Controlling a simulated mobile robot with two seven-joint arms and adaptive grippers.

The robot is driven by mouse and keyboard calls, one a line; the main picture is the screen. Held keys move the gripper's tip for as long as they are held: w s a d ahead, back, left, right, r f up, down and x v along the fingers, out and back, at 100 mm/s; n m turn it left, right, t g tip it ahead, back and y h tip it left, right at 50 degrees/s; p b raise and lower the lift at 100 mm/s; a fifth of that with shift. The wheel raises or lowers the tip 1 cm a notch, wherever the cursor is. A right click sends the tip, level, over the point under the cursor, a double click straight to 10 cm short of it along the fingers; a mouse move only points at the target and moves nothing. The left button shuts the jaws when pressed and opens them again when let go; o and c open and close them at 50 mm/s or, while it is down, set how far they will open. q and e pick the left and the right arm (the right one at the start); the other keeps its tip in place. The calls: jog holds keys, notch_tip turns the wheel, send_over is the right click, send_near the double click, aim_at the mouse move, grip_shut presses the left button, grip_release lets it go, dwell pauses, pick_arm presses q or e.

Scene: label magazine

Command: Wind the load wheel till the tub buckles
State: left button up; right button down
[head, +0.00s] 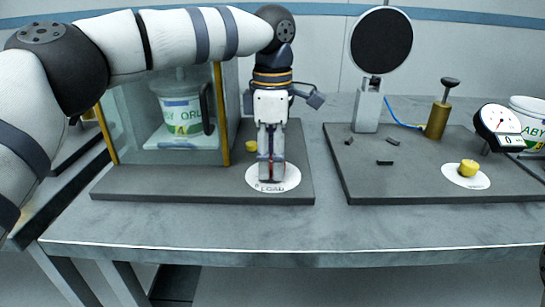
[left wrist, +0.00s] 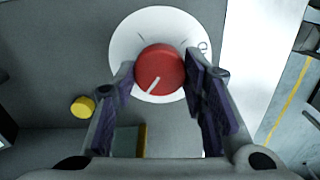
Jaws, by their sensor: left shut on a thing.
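The load wheel is a red knob (left wrist: 159,70) with a pale pointer line, on a white round dial plate (head: 287,179). In the left wrist view the line points down and left. My left gripper (head: 271,178) points straight down over the dial and is shut on the red knob, one finger on each side. The gripper hides nearly all of the knob in the head view. The tub (head: 180,117), white with green lettering, stands upright inside a clear-walled chamber (head: 124,125) left of the gripper. No buckling can be made out. My right gripper is not in view.
A yellow button (head: 251,146) sits on the dark base left of the dial. On the right board (head: 365,188) stand a round black disc (head: 381,41), a brass post (head: 437,120), a gauge (head: 499,126), another yellow knob (head: 468,167) and several small black pieces.

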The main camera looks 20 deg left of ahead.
aim_at(272, 162)
pick_arm(q)
jog(key=shift+m, duration=0.4)
jog(key=o, duration=1.2)
jog(key=shift+c, duration=0.2)
notch_tip(272, 162, up, 12)
jog(key=shift+f, duration=0.1)
